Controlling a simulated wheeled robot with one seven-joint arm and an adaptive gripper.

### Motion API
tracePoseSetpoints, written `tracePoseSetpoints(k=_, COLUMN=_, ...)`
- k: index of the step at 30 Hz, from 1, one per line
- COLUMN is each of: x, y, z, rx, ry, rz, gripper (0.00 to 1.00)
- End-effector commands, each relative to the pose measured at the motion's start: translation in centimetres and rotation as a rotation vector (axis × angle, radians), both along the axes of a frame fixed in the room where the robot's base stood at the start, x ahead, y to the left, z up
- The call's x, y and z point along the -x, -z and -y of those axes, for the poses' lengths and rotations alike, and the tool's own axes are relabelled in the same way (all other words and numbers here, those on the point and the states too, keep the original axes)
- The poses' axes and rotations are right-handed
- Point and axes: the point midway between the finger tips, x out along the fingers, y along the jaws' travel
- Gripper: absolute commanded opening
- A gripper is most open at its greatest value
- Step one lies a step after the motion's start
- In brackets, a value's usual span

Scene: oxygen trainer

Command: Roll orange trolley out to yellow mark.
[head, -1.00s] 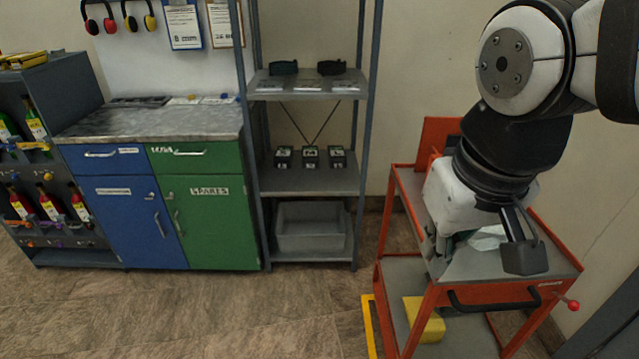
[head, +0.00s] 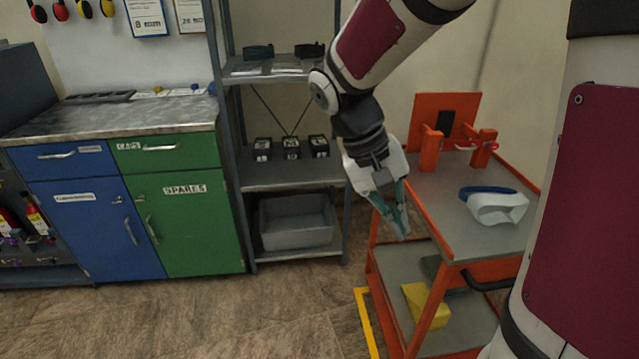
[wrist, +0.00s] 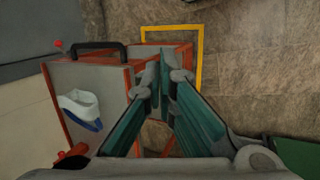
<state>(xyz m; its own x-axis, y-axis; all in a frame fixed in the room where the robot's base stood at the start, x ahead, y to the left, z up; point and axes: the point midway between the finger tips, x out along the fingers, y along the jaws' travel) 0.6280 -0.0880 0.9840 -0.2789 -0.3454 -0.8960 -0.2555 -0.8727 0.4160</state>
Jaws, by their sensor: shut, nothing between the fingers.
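The orange trolley (head: 448,262) stands at the right in the head view, with grey shelves and an upright back panel. Its black handle (head: 488,284) is partly hidden by my arm; the handle also shows in the wrist view (wrist: 97,48), near a red knob (wrist: 58,45). The yellow mark (head: 368,322) is a floor outline beside the trolley's lower left; in the wrist view (wrist: 202,55) it runs around a near corner of the trolley. My gripper (head: 403,232) is shut and empty, pointing down at the trolley's left side. I cannot tell whether it touches the frame.
A white and blue mask-like item (head: 497,205) lies on the trolley top, and a yellow block (head: 426,305) on its lower shelf. A grey shelf rack (head: 290,176) and a blue and green cabinet (head: 185,215) stand left. The floor (head: 270,315) before them is clear.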

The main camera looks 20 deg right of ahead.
Motion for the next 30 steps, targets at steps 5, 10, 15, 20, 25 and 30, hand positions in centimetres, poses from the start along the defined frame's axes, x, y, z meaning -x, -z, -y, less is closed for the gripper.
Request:
tracePoseSetpoints(k=5, x=-3.6, y=6.1, z=2.1, rx=0.157, ry=0.057, rz=-0.121, gripper=0.00)
tracePoseSetpoints(k=10, x=-6.5, y=11.3, z=4.1, rx=0.328, ry=0.095, rz=-0.210, gripper=0.00)
tracePoseSetpoints(k=15, x=-9.1, y=16.8, z=5.9, rx=0.515, ry=0.111, rz=-0.279, gripper=0.00)
tracePoseSetpoints(k=20, x=-11.2, y=22.1, z=7.4, rx=0.704, ry=0.103, rz=-0.323, gripper=0.00)
tracePoseSetpoints(k=25, x=-13.1, y=27.4, z=8.8, rx=0.901, ry=0.072, rz=-0.344, gripper=0.00)
tracePoseSetpoints(k=30, x=-14.3, y=30.9, z=9.6, rx=1.038, ry=0.039, rz=-0.340, gripper=0.00)
